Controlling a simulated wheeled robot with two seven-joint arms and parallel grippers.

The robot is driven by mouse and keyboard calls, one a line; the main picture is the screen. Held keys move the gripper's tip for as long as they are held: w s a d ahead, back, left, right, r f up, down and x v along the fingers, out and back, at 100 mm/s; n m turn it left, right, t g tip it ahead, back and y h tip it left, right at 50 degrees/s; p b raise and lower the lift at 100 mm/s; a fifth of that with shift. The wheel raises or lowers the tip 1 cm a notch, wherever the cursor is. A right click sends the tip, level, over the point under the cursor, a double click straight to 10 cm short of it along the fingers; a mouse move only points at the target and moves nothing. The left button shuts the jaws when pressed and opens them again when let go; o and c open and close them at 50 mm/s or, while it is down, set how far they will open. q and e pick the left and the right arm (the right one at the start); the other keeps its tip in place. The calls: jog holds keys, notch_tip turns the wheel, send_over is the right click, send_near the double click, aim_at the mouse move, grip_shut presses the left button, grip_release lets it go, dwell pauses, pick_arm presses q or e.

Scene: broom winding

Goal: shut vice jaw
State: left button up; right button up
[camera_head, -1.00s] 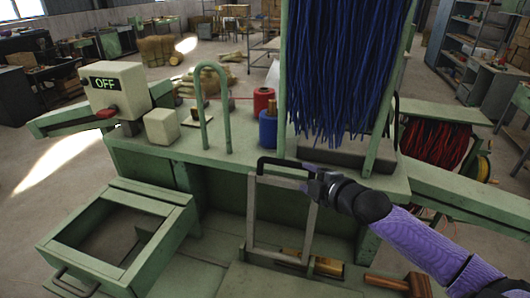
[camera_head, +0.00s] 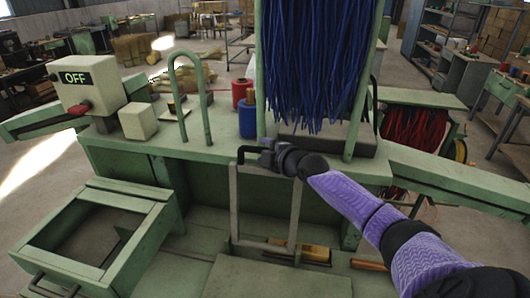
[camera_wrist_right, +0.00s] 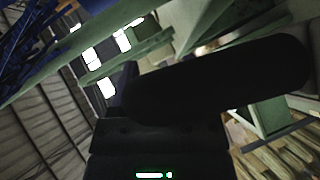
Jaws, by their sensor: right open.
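The grey metal frame (camera_head: 234,205) stands upright at the front of the green machine, with a black bar handle (camera_head: 242,150) at its top. It may be the vice jaw; I cannot tell for sure. My right gripper (camera_head: 266,150) is open at the right part of this handle, overlapping it in the head view. Whether the fingers are around the bar or only in front of it is unclear. In the right wrist view a dark finger (camera_wrist_right: 220,82) fills the middle, and no handle can be made out. My left gripper is not in view.
Blue bristles (camera_head: 312,65) hang between green posts above the bench. A blue spool (camera_head: 247,120), a red spool (camera_head: 241,92) and a green hoop (camera_head: 207,100) stand left of them. An open green drawer (camera_head: 140,235) juts out at front left. The switch box (camera_head: 88,85) reads OFF.

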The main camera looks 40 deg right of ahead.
jog(key=shift+s, duration=0.1)
grip_shut()
dwell(1.2)
